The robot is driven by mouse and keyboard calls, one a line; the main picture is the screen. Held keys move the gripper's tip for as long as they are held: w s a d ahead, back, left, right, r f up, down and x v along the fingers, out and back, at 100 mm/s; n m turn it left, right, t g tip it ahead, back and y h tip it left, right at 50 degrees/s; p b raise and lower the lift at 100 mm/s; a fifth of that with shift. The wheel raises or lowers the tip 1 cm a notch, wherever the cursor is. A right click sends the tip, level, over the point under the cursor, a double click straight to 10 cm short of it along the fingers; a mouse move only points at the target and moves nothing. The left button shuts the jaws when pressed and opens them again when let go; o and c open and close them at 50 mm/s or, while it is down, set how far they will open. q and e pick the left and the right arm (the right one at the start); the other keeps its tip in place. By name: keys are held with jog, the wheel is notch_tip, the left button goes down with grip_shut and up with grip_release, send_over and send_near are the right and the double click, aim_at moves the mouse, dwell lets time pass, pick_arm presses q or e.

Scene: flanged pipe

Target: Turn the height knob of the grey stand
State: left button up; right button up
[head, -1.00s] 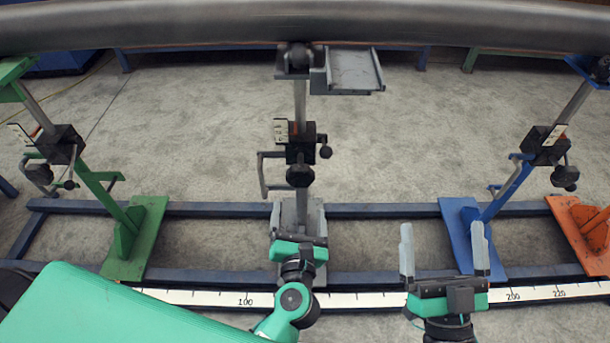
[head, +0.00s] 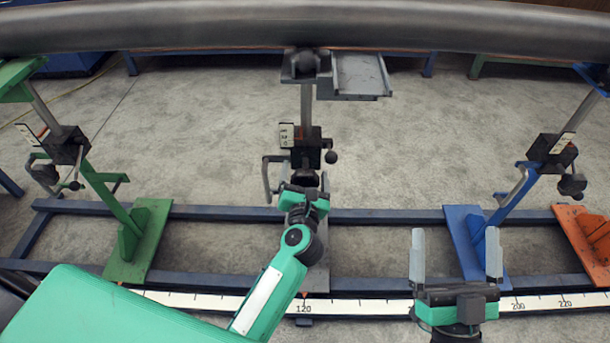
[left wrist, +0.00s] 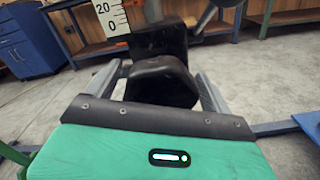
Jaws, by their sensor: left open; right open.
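The grey stand (head: 307,105) stands in the middle of the head view under the pipe. Its black clamp block (head: 308,150) carries a white scale plate, a crank handle at the left and a small ball-ended lever at the right. The black height knob (head: 306,178) shows just below the block, partly hidden by my left gripper (head: 305,188). In the left wrist view the knob (left wrist: 160,80) lies between the two open fingers of my left gripper (left wrist: 162,88); contact cannot be told. My right gripper (head: 456,255) is open and empty, front right.
A long grey pipe (head: 220,25) spans the top. A green stand (head: 112,200) is at the left, a blue stand (head: 505,195) and an orange foot (head: 588,235) at the right. Blue rails (head: 385,215) and a white ruler (head: 210,302) run along the floor.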

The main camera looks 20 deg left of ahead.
jog(key=shift+w+r, duration=0.1)
jog(key=shift+r, duration=0.1)
